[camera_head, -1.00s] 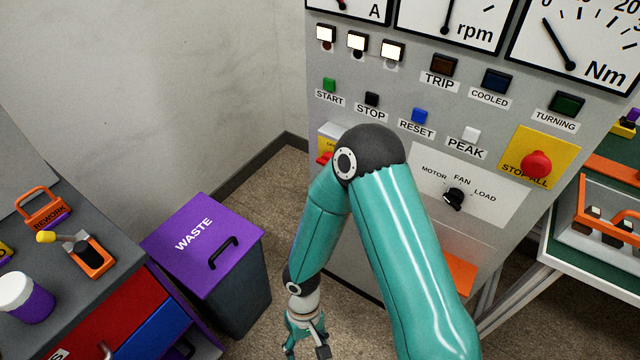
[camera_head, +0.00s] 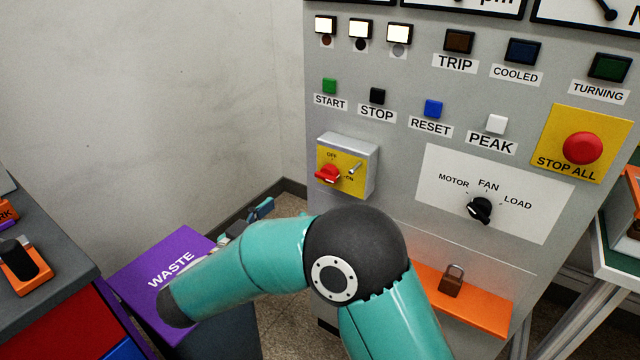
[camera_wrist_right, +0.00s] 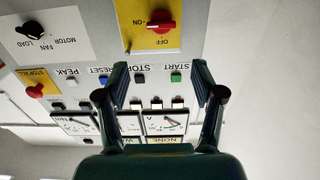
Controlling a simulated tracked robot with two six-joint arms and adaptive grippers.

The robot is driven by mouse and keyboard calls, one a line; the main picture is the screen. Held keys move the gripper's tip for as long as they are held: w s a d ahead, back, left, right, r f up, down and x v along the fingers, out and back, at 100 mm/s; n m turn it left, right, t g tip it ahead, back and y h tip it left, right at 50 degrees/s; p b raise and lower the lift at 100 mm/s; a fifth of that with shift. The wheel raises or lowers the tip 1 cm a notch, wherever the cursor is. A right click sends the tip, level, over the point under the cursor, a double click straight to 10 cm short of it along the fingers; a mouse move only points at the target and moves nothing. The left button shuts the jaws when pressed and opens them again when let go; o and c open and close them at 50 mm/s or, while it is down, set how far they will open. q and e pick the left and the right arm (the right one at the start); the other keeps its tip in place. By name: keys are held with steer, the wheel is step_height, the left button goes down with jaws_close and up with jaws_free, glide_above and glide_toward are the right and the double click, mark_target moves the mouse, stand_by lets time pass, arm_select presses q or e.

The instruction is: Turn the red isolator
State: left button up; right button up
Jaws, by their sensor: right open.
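The red isolator (camera_head: 328,174) is a red knob on a yellow plate with OFF and ON marks, on a small grey box (camera_head: 360,152) at the panel's left edge. I cannot tell which mark it points to. In the right wrist view the red isolator (camera_wrist_right: 161,22) appears upside down at the top, ahead of the fingertips. My right gripper (camera_head: 258,211) is partly hidden behind its arm, left of and below the isolator. In the right wrist view the right gripper (camera_wrist_right: 160,72) has its fingers wide apart with nothing between them. My left gripper is not in view.
The panel has a three-way selector (camera_head: 480,209), a red STOP ALL button (camera_head: 582,148) and several push buttons. A padlock (camera_head: 452,280) sits on an orange shelf (camera_head: 490,306). A purple-lidded waste bin (camera_head: 145,262) stands below left. The wall left of the panel is bare.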

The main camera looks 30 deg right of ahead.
mark_target(325, 178)
steer(key=x, duration=1.4)
steer(key=shift+w+d+p, duration=0.15)
steer(key=shift+d+p, duration=0.15)
steer(key=shift+p, duration=0.1)
